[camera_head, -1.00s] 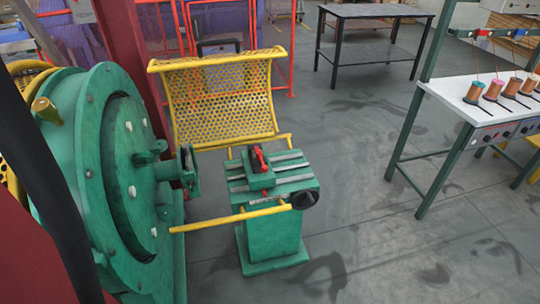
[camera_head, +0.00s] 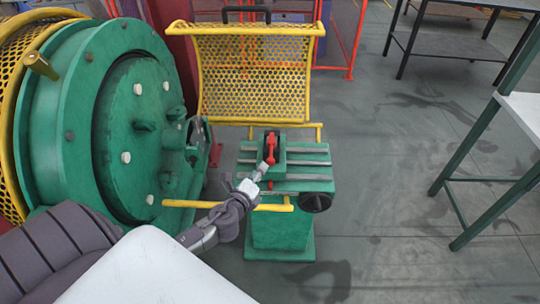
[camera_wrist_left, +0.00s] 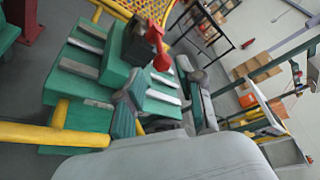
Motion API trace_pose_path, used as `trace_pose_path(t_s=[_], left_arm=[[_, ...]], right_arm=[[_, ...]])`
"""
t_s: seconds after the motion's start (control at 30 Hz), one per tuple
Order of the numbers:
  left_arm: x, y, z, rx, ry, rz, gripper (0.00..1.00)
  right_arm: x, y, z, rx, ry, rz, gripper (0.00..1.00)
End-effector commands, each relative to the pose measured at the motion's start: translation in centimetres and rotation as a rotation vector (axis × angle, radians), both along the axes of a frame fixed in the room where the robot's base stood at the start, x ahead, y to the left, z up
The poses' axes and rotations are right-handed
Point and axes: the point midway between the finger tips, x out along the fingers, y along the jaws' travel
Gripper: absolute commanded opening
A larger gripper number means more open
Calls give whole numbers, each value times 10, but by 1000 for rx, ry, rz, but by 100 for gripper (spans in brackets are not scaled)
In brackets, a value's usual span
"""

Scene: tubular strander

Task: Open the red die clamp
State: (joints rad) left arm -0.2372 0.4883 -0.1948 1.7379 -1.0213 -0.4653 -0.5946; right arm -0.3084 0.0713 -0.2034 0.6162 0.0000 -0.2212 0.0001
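The red die clamp (camera_head: 271,147) is a small red lever on a dark block in the green die holder on the slotted green stand (camera_head: 315,185). The red lever, with a round knob (camera_wrist_left: 162,62), also shows in the left wrist view. My left gripper (camera_head: 262,169) comes in from the lower left, with its fingertips just short of the clamp. In the left wrist view its two fingers (camera_wrist_left: 164,80) are spread apart, with the red knob beyond and between their tips. Contact cannot be told. My right gripper is not in view.
A large green round machine head (camera_head: 135,120) stands at the left. A yellow perforated guard (camera_head: 258,75) is behind the stand. A yellow bar (camera_head: 185,203) runs under my left wrist. A table (camera_head: 505,130) is at the right; the floor between is clear.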

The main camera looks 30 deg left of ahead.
Motion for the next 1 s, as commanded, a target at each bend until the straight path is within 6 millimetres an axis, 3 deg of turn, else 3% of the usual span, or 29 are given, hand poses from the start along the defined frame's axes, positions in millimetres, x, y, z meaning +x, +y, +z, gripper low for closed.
trace_pose_path(t_s=[0.2,0.43,0.6,0.9,1.0], left_arm=[[48,10,-9,-2,-1,1,37],[83,18,-19,-4,0,1,37],[94,21,-22,-3,1,0,37],[96,21,-22,-4,1,0,37],[96,21,-22,-4,1,0,22]], right_arm=[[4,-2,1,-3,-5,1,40],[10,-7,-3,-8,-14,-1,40],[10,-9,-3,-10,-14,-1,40],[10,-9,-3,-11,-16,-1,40],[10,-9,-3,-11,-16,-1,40]])
